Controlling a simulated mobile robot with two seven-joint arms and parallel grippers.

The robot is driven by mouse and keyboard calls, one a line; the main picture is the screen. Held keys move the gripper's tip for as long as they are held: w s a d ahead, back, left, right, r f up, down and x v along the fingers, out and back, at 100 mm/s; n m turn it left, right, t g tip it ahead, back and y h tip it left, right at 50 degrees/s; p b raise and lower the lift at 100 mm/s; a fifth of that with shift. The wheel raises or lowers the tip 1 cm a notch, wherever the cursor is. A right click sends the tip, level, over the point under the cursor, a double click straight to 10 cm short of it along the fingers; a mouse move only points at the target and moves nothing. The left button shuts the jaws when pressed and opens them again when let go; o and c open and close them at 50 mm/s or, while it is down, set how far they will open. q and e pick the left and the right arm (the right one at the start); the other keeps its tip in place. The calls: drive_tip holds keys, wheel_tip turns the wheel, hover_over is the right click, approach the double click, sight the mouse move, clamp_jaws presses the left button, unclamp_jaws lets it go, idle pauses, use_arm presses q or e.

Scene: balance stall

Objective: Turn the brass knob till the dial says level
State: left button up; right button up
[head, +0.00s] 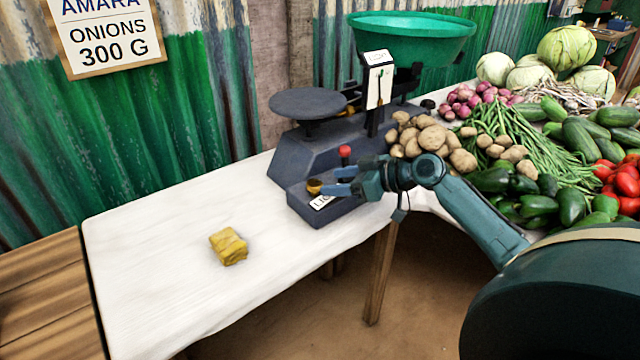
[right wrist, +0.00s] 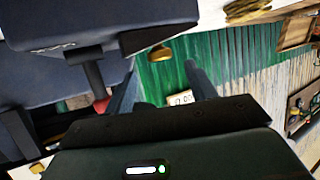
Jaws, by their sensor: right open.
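The dark balance (head: 300,155) stands on the white-covered table, with a flat round plate at left and a green pan (head: 412,38) at right. Its brass knob (head: 314,186) sits low on the front of the base, beside a white label. In the right wrist view a brass piece, seemingly the knob (right wrist: 160,53), shows just beyond the fingertips. My right gripper (head: 336,181) is open, its fingers pointing left at the knob; I cannot tell if they touch it. The upright white dial (head: 379,86) has a dark pointer, too small to read. My left gripper is out of view.
A red-topped knob (head: 345,151) stands on the base just above my right gripper. Potatoes (head: 430,138) and other vegetables crowd the right side. A yellow wrapped block (head: 228,246) lies on the otherwise clear left part of the table (head: 160,230).

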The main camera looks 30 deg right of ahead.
sight(317, 183)
drive_tip(key=x, duration=0.5)
